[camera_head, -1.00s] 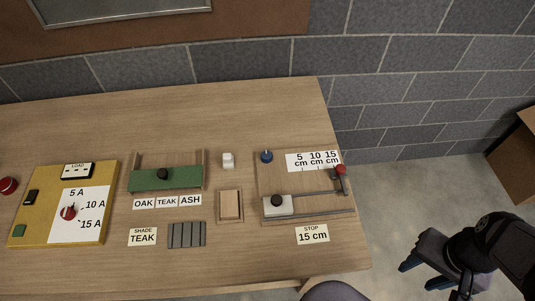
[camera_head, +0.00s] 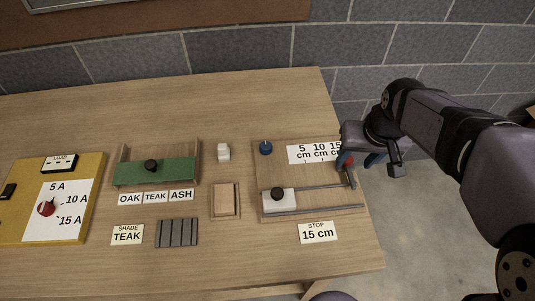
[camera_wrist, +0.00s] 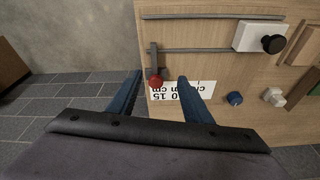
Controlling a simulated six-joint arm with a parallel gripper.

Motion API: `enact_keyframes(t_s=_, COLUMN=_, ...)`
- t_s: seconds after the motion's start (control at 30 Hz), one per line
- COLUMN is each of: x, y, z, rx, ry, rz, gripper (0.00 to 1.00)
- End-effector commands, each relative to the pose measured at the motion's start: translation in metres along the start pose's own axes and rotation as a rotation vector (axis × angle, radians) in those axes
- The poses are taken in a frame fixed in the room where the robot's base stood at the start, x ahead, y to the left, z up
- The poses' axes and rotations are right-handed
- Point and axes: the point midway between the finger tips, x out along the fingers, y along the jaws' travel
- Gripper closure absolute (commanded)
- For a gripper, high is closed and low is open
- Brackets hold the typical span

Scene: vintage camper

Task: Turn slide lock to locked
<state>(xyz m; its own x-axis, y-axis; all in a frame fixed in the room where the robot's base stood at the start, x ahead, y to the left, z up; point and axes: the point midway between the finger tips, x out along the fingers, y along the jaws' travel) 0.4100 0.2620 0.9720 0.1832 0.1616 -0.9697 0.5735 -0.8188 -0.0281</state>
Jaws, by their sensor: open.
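A wooden slide board (camera_head: 320,203) at the table's right end carries two grey rails. A white slide block (camera_head: 278,201) with a black knob sits at their left end. A dark lever with a red knob (camera_head: 344,161) stands at the rails' right end; it also shows in the wrist view (camera_wrist: 156,82). A blue knob (camera_head: 265,148) sits at the board's upper left. No part is labelled as the lock. My gripper (camera_head: 358,162) is open and empty at the board's right edge. In the wrist view its blue fingers (camera_wrist: 161,76) straddle the red knob; contact cannot be told.
A 5, 10, 15 cm label (camera_head: 314,153) lies beside the red knob, partly covered by my gripper. A "STOP 15 cm" card (camera_head: 318,232) lies below the board. A white block (camera_head: 223,152) and a green-fronted tray (camera_head: 153,172) stand to the left. Floor lies right of the table.

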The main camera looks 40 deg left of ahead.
Motion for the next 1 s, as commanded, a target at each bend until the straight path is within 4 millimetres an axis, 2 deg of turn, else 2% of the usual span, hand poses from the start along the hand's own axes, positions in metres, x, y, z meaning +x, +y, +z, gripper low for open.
enact_keyframes(t_s=0.03, x=0.016, y=-0.033, z=-0.014, rx=-0.067, ry=0.021, rz=-0.021, gripper=0.55)
enact_keyframes(t_s=0.1, x=0.021, y=-0.071, z=-0.031, rx=-0.136, ry=0.049, rz=-0.046, gripper=0.55)
enact_keyframes(t_s=0.2, x=0.025, y=-0.119, z=-0.045, rx=-0.218, ry=0.080, rz=-0.079, gripper=0.55)
enact_keyframes(t_s=0.3, x=0.026, y=-0.158, z=-0.053, rx=-0.279, ry=0.104, rz=-0.106, gripper=0.55)
enact_keyframes(t_s=0.4, x=0.026, y=-0.184, z=-0.056, rx=-0.319, ry=0.120, rz=-0.125, gripper=0.55)
enact_keyframes(t_s=0.53, x=0.025, y=-0.200, z=-0.057, rx=-0.342, ry=0.130, rz=-0.136, gripper=0.55)
enact_keyframes(t_s=0.73, x=0.026, y=-0.202, z=-0.058, rx=-0.345, ry=0.130, rz=-0.137, gripper=0.55)
enact_keyframes(t_s=1.0, x=0.052, y=-0.205, z=-0.060, rx=-0.345, ry=0.126, rz=-0.136, gripper=0.55)
